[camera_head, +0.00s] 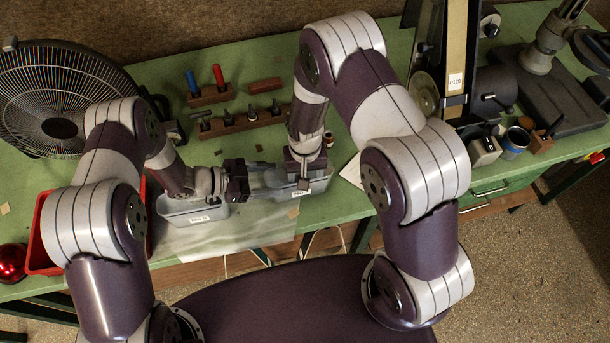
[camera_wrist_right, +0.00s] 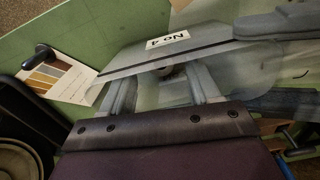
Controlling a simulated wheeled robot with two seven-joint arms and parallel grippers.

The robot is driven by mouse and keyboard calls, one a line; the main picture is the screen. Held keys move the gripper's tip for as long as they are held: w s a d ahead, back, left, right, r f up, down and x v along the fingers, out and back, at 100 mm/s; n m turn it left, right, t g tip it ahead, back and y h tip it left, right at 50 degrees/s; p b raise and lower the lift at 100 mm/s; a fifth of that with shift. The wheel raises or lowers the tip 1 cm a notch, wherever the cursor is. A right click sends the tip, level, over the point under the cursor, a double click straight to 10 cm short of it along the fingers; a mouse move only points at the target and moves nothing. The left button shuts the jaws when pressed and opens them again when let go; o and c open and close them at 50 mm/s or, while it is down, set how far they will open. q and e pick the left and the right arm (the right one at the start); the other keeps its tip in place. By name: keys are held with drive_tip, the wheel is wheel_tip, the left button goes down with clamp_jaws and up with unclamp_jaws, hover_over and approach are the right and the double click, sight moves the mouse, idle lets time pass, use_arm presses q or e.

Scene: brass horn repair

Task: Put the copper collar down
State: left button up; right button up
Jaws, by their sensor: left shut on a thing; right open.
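My left gripper (camera_head: 238,181) is shut, reaching right toward the left side of a grey bin (camera_head: 290,193); what it grips is hidden at this size. My right gripper (camera_head: 304,183) points down over that same bin. In the right wrist view its two fingers are apart (camera_wrist_right: 163,92), reaching past the bin's wall with the "No 4" label (camera_wrist_right: 168,40). A small roundish dull shape (camera_wrist_right: 172,71) shows between them, too dim to name. I cannot make out the copper collar for certain in either view.
A second grey labelled bin (camera_head: 195,216) stands left of the first. A red bin (camera_head: 45,235) lies farther left. Wooden racks with tools (camera_head: 240,121) and a small reddish cylinder (camera_head: 328,140) stand behind. A belt sander (camera_head: 453,60) is at the back right. Green bench (camera_head: 345,209) shows at the front.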

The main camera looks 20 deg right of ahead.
use_arm(q)
drive_tip(key=o, duration=1.1)
use_arm(e)
wheel_tip(320, 180, up, 12)
drive_tip(key=shift+f, duration=0.25)
